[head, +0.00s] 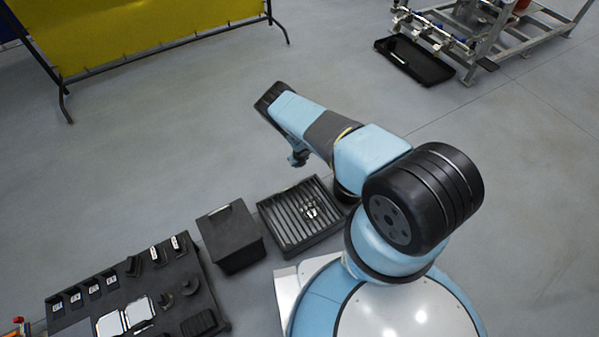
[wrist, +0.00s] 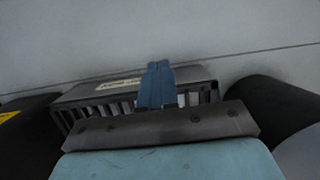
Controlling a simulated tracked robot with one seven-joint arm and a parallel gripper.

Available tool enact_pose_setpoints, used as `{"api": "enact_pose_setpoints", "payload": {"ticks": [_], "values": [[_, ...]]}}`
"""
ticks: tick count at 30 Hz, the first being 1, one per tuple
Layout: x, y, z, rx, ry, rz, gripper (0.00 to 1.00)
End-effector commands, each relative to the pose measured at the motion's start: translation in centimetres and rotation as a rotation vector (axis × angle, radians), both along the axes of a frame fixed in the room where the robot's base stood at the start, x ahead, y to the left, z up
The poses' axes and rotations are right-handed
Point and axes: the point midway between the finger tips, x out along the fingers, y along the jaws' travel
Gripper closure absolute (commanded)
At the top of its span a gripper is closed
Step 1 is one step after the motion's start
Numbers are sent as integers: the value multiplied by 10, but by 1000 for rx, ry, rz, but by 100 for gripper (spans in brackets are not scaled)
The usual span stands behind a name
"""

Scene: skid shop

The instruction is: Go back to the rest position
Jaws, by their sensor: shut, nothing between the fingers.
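My arm is blue and dark grey and reaches up and to the left from my base in the head view. My gripper (head: 298,159) hangs from its far end, small in that view, above the floor and apart from everything there. In the wrist view my gripper (wrist: 157,68) shows two blue fingers side by side and shut, with nothing seen between them. Behind the fingers lies a slatted black tray (wrist: 75,97) with a pale label on its edge.
The slatted tray (head: 270,227) holds small metal parts, beside a closed black box (head: 225,228). A dark tool board (head: 205,292) lies lower left. A yellow screen (head: 120,35) stands upper left. A metal skid (head: 490,45) and black floor tray (head: 432,66) are upper right. Open floor lies between.

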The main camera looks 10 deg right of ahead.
Motion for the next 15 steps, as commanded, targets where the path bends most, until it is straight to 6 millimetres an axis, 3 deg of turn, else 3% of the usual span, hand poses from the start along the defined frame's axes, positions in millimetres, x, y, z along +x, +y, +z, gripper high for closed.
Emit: {"api": "enact_pose_setpoints", "payload": {"ticks": [6, 15], "values": [[25, 8, 26, 1, -2, 0, 100], [36, 11, 37, 0, 0, 0, 100]]}}
